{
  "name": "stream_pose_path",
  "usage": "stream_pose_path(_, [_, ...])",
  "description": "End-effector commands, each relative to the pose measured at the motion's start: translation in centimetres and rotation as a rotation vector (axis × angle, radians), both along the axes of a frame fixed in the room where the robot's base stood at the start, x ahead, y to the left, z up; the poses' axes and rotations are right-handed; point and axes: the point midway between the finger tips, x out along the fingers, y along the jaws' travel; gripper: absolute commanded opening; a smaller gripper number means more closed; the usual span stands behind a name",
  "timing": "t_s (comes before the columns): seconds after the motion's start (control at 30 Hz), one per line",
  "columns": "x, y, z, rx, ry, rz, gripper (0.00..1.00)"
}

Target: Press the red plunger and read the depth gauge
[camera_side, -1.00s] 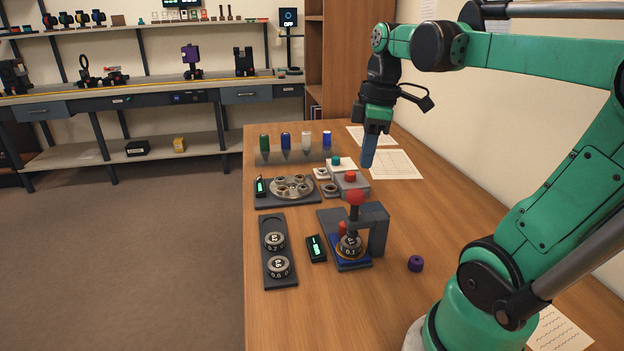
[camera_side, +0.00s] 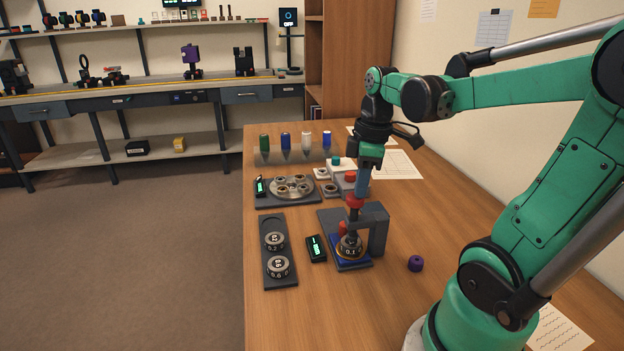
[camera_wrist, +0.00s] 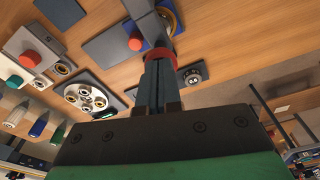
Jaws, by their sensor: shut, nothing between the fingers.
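The red plunger knob (camera_side: 355,202) tops a dark shaft on a grey press stand (camera_side: 378,232). My gripper (camera_side: 360,193) is shut and empty, pointing down with its tips at the top of the knob; they appear to touch it. In the wrist view the closed fingers (camera_wrist: 158,65) overlap the red knob (camera_wrist: 176,55). Under the shaft, a disc marked 0.1 (camera_side: 350,250) sits on a blue base (camera_side: 352,265). A small black gauge with a green display (camera_side: 317,249) lies left of the stand; its reading is too small to make out.
A grey tray (camera_side: 266,225) with two marked discs lies left of the press. A round plate of rings (camera_side: 291,187) and a box with a red button (camera_side: 350,176) stand behind. A purple cap (camera_side: 415,263) lies to the right; the table around it is clear.

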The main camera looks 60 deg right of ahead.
Motion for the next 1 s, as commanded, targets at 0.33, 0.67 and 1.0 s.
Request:
stream_pose_path(0.33, [0.1,0.0,-3.8,-0.004,-0.005,0.001,0.00])
stream_pose_path(0.67, [0.1,-0.1,-4.1,-0.006,-0.005,0.006,0.00])
stream_pose_path(1.0, [-1.9,-1.2,-3.5,-0.008,-0.001,-0.004,0.00])
